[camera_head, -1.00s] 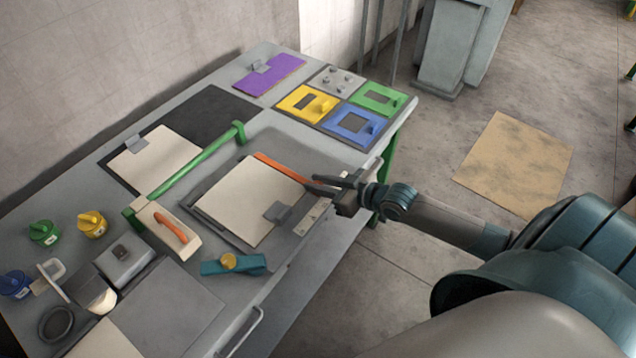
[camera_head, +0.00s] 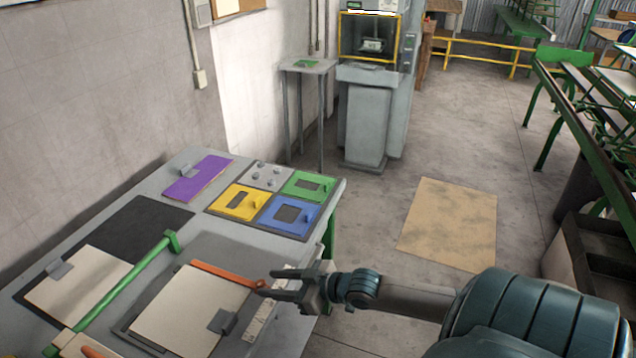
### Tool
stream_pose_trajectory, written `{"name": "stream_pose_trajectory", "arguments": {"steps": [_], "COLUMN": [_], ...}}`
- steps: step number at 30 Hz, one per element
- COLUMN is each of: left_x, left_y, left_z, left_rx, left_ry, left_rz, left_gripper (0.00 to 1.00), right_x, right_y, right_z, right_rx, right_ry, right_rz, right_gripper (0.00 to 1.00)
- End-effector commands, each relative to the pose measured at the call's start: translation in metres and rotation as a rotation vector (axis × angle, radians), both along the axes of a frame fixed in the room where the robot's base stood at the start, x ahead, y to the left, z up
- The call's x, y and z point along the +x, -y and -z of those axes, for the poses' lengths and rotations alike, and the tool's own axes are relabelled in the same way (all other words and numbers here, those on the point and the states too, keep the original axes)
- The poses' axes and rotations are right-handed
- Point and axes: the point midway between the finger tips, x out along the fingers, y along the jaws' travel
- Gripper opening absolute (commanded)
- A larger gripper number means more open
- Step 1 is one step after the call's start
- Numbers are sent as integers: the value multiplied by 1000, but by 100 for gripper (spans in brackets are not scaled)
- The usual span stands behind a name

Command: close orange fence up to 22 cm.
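The orange fence (camera_head: 226,275) is a thin bar along the far edge of a pale sheet (camera_head: 188,308) on the grey cutting board at the table's front. A pale ruler strip (camera_head: 259,320) runs along the board's right side, beside the fence's right end. My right gripper (camera_head: 266,289) comes in from the right, just at that end of the fence. Its two dark fingers look apart; whether they touch the fence I cannot tell. My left gripper is not in view.
A green bar (camera_head: 125,284) lies left of the sheet. Purple (camera_head: 198,178), yellow (camera_head: 238,203), blue (camera_head: 289,215) and green (camera_head: 308,186) panels lie on the table's far part. Open floor with a tan mat (camera_head: 450,224) is to the right.

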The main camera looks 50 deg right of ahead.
Motion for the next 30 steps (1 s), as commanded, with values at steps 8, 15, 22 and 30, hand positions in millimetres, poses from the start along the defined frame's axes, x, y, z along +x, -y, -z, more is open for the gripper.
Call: {"name": "stream_pose_trajectory", "arguments": {"steps": [8, 15, 22, 30], "left_x": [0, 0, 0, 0], "left_y": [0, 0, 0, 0], "left_z": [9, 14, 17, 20], "left_rx": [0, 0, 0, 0], "left_ry": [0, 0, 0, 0], "left_rz": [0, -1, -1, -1], "left_gripper": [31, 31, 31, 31], "right_x": [-34, -58, -79, -100], "right_y": [13, 23, 32, 41], "right_z": [-13, -24, -34, -44], "right_rx": [-2, -2, -2, -1], "right_ry": [-2, -1, -2, -2], "right_rz": [-2, -2, -2, 0], "right_gripper": [39, 39, 39, 39]}}
